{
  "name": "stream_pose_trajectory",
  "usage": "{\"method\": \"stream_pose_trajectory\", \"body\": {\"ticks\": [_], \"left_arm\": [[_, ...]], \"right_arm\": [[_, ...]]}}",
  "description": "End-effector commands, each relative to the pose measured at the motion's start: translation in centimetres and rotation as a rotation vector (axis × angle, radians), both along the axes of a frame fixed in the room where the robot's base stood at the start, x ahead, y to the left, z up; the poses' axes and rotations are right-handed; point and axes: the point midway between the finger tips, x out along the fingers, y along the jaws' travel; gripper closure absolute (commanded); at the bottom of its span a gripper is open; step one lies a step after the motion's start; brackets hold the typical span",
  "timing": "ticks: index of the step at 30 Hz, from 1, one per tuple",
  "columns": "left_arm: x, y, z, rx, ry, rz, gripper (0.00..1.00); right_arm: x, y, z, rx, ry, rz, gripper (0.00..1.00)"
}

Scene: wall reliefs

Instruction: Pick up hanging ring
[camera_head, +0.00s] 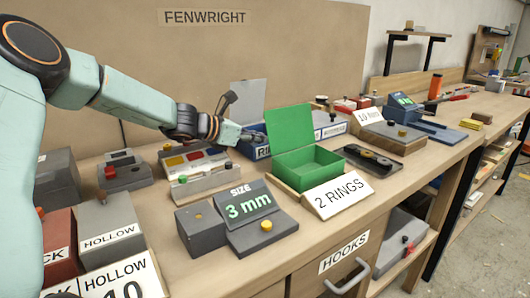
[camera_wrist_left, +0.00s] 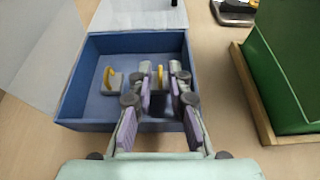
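In the left wrist view, an open blue box (camera_wrist_left: 80,112) holds two yellow rings, each at a small grey block. One ring (camera_wrist_left: 107,76) is at the left. The other ring (camera_wrist_left: 160,74) shows between the fingers of my left gripper (camera_wrist_left: 165,88). These fingers are apart, with a gap around that ring; contact is not visible. In the head view my left gripper (camera_head: 238,134) reaches over the blue box (camera_head: 262,152), largely hiding the rings. My right gripper is not in view.
An open green box (camera_head: 305,172) with a "2 RINGS" sign (camera_head: 340,190) stands right of the blue box; it also shows in the wrist view (camera_wrist_left: 290,80). A grey "SIZE 3 mm" stand (camera_head: 250,210) is in front. Several boxes and devices crowd the bench.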

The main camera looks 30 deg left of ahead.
Motion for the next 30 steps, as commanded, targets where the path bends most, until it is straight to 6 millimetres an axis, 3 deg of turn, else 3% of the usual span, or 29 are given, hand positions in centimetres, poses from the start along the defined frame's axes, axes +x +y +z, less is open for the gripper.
{"method": "stream_pose_trajectory", "body": {"ticks": [1, 7, 17, 23, 30], "left_arm": [[0.6, -0.3, -0.8, 0.006, 0.002, -0.002, 0.83], [2.4, -1.0, -1.4, 0.002, 0.001, -0.001, 0.83], [2.7, -1.2, -1.3, -0.001, 0.000, 0.000, 0.83], [2.7, -1.2, -1.3, -0.001, 0.000, 0.000, 1.00], [2.7, -1.2, -1.3, -0.001, 0.000, 0.000, 1.00]], "right_arm": [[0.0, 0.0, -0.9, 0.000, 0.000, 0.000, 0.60], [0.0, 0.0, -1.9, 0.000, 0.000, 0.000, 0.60], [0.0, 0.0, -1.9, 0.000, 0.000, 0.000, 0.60], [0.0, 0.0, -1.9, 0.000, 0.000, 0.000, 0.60], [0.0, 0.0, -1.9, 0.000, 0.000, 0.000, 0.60]]}}
